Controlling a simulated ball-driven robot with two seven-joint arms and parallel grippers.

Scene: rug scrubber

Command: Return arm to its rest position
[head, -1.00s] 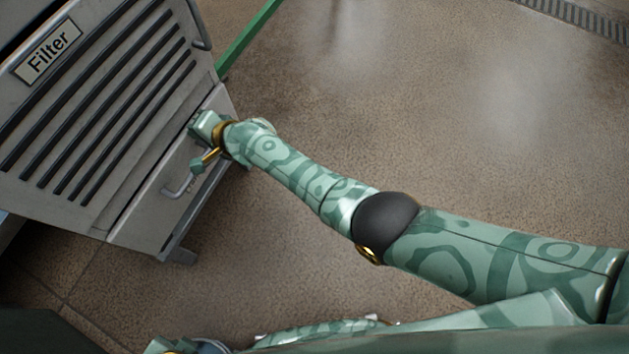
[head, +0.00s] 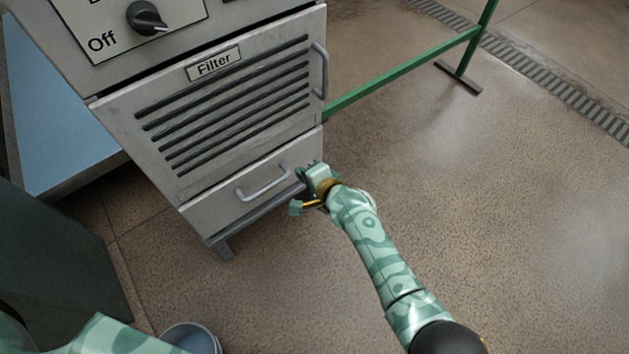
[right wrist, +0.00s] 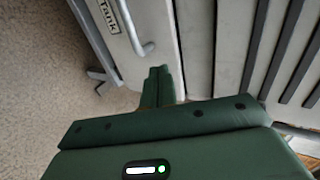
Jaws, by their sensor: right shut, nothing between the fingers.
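My right arm reaches in from the lower right in the head view. Its green gripper (head: 301,174) is at the lower right corner of the grey machine (head: 112,108), just right of the lower drawer's handle (head: 263,184). It is not holding that handle. In the right wrist view the two fingers (right wrist: 158,72) are together and empty, close in front of the drawer labelled Tank (right wrist: 125,50). Whether they touch the machine I cannot tell. Part of my left arm shows at the lower left of the head view; its gripper is out of sight.
The slotted Filter panel (head: 230,100) with its handle (head: 320,70) is above the drawer. A green rail (head: 400,72) runs off to the right. A blue surface (head: 58,115) lies at left, and a bucket-like round thing (head: 192,338) at the bottom. The floor at right is clear.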

